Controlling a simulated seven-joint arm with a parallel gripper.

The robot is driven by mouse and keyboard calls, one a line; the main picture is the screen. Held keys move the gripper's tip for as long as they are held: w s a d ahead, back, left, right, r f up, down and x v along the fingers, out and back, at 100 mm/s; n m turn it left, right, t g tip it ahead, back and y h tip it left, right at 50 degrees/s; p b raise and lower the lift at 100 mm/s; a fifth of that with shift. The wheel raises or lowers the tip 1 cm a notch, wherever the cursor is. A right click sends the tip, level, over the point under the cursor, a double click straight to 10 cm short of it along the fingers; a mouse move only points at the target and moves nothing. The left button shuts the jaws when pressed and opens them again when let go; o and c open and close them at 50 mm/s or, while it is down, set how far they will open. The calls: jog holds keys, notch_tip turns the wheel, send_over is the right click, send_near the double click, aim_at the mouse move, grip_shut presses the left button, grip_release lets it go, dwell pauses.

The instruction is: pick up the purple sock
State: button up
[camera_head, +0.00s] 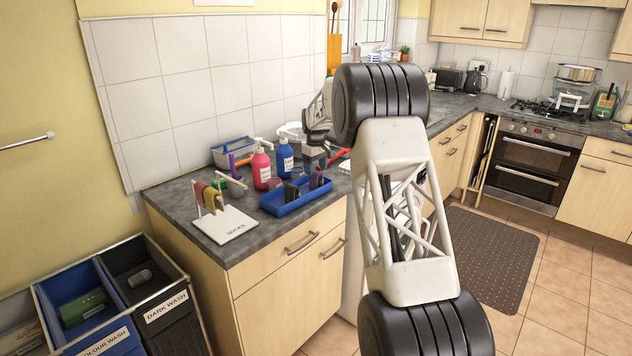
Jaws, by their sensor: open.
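A small dark purple bundle (317,181), which looks like the purple sock, lies at the right end of the blue tray (290,209) on the grey counter. Its details are too small to make out. My gripper (316,160) is open, above and just behind the tray's right end, apart from the purple bundle as far as I can see. My own arm fills the middle of the view and partly covers the area behind the gripper. The fingertips are small and hard to separate.
Darker bundles (291,193) share the tray. A pink bottle (261,170) and a blue bottle (284,157) stand close behind it. A white SOCKS stand (225,226) with hanging socks is left. Dark-wash (165,307) and colour-wash bins stand below left.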

aim_at(316, 178)
jog(key=shift+s+f, duration=0.15)
jog(key=shift+f, duration=2.45)
jog(key=c, duration=1)
jog(key=shift+r, duration=0.15)
jog(key=shift+r, duration=1.5)
jog(key=shift+s+r, duration=0.15)
jog(key=s+d+r, duration=0.1)
jog(key=s, duration=1.4)
jog(key=shift+s+d+r, duration=0.2)
jog(key=shift+s+d, duration=0.1)
